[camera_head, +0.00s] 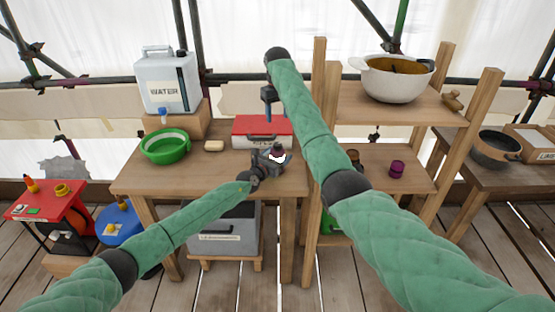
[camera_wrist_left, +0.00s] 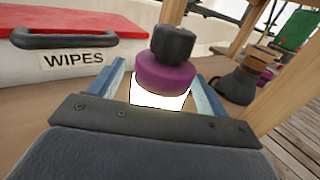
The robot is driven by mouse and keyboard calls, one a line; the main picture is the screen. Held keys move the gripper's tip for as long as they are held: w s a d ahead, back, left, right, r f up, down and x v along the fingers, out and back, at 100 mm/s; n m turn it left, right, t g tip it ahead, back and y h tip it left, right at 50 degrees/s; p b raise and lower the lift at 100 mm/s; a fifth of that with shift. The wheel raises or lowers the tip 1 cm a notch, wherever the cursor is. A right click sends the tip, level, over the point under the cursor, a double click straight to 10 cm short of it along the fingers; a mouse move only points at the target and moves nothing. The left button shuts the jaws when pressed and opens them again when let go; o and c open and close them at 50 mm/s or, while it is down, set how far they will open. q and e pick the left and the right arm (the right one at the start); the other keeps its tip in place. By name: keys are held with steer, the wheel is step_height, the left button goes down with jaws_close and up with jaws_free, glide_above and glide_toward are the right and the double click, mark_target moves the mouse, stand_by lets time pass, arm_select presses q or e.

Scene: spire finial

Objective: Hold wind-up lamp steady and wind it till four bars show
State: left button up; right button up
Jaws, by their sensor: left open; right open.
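The wind-up lamp (camera_wrist_left: 165,76) has a black knob on a purple collar above a bright white body. It stands upright on the wooden table, and in the head view it (camera_head: 278,154) is small and partly hidden by my left gripper. My left gripper (camera_head: 272,160) is open, low over the table. In the left wrist view its blue fingers (camera_wrist_left: 160,92) lie on either side of the lamp's white body; I cannot tell whether they touch it. My right gripper (camera_head: 268,108) is open and empty, pointing down above and behind the lamp. No charge bars can be made out.
A red-lidded wipes box (camera_head: 262,128) stands just behind the lamp. A green bowl (camera_head: 165,146), a soap-like block (camera_head: 214,146) and a water container (camera_head: 168,82) are to the left. A wooden shelf with a white pot (camera_head: 395,82) and a purple cup (camera_head: 397,168) stands right.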

arm_select(q)
steer(key=shift+s+a+f, duration=0.15)
steer(key=shift+s+a, duration=0.1)
steer(key=shift+s, duration=0.15)
steer(key=shift+v, duration=0.85)
steer(key=shift+s+a, duration=0.3)
steer(key=shift+v, duration=4.2)
